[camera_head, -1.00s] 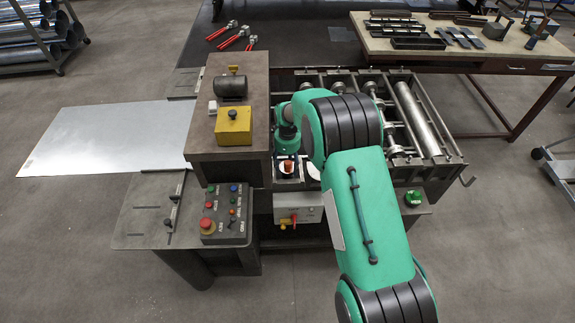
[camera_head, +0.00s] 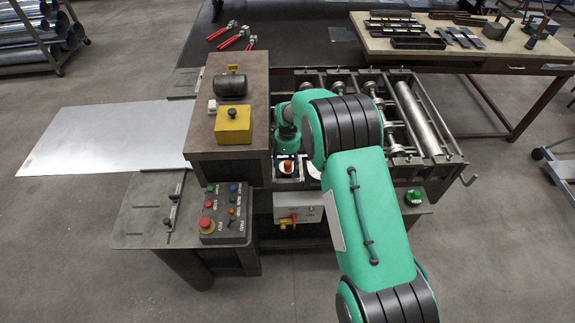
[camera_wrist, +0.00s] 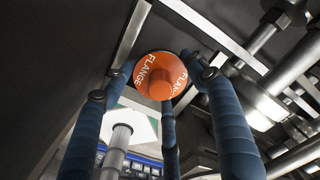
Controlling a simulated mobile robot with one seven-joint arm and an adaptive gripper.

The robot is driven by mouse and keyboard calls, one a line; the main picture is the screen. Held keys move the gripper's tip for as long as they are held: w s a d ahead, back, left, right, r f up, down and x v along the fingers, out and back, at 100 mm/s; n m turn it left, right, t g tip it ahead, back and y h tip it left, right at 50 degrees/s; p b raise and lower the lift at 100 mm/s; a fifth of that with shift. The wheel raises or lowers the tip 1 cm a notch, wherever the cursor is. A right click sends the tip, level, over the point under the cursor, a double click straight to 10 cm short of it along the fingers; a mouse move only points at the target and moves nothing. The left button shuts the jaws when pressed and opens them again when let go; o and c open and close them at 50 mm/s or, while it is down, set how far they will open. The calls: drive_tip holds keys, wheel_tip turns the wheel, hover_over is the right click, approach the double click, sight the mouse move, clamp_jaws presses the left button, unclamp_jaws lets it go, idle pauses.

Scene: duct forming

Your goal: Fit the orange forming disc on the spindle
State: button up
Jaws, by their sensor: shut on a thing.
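The orange forming disc (camera_wrist: 160,68), marked FLANGE and with a round knob at its middle, shows in the wrist view. My gripper (camera_wrist: 158,82) is shut on the disc, with blue fingers around its rim. In the head view a small orange part (camera_head: 288,166) shows below my green wrist, at the machine's near side; the fingers are too small to make out there. A grey metal shaft (camera_wrist: 117,150) shows lower left in the wrist view, apart from the disc. I cannot tell whether it is the spindle.
The machine's roller bed (camera_head: 415,115) lies right of my wrist. A brown housing (camera_head: 228,170) with a yellow box (camera_head: 233,125) stands close on the left. A control panel (camera_head: 226,214) is at the front left. A sheet of metal (camera_head: 105,137) lies left of the housing.

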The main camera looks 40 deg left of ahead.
drive_tip(key=shift+s+d+f, duration=0.25)
drive_tip(key=shift+d+f, duration=0.1)
drive_tip(key=shift+f, duration=0.25)
drive_tip(key=shift+r, duration=0.3)
drive_tip(key=shift+r, duration=0.15)
drive_tip(key=shift+w+a+r, duration=0.15)
drive_tip(key=shift+a+r, duration=0.1)
drive_tip(key=shift+r, duration=0.35)
drive_tip(key=shift+w+a+f, duration=0.1)
drive_tip(key=shift+w+a, duration=0.05)
idle(0.7)
drive_tip(key=shift+f+b, duration=0.35)
drive_tip(key=shift+b, duration=0.35)
idle(0.6)
drive_tip(key=shift+s+d+f, duration=0.3)
drive_tip(key=shift+d+f, duration=0.1)
drive_tip(key=shift+f, duration=0.2)
idle(0.4)
drive_tip(key=shift+r, duration=0.3)
